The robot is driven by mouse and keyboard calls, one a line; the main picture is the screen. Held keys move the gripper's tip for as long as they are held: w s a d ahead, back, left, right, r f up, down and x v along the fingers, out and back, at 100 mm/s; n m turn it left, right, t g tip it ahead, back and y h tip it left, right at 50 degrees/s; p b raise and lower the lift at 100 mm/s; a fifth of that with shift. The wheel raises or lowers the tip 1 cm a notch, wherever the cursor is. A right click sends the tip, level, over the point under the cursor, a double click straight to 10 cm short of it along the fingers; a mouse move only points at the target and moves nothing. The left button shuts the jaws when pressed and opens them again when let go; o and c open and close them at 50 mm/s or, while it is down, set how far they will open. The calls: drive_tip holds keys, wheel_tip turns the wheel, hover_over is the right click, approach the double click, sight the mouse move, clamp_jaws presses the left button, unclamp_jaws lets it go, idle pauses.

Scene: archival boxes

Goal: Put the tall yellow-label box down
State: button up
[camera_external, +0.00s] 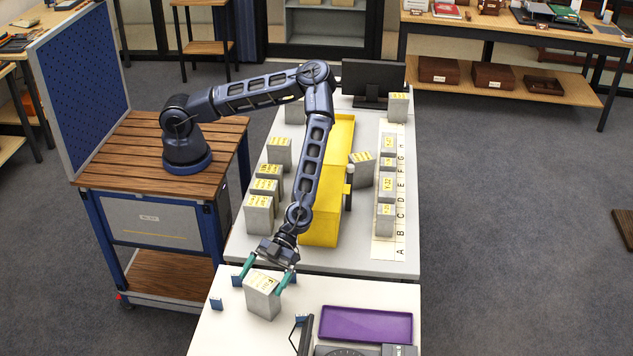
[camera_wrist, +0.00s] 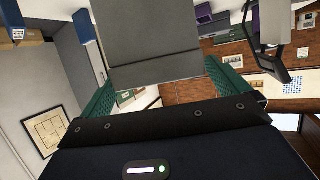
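A grey box (camera_external: 262,303) with a yellow label on its top is at the near white table, upright or close to it. My gripper (camera_external: 262,284) reaches down from above, with its teal fingers on the left and right sides of this box.
Small blue pieces (camera_external: 216,303) stand left of the box. A purple tray (camera_external: 366,325) lies to the right, with dark equipment (camera_external: 306,337) in front. Behind are a yellow bin (camera_external: 322,226), several grey boxes (camera_external: 259,216) and a lettered strip (camera_external: 389,251).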

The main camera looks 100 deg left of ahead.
drive_tip(key=shift+r, duration=0.15)
drive_tip(key=v, duration=1.2)
idle(0.4)
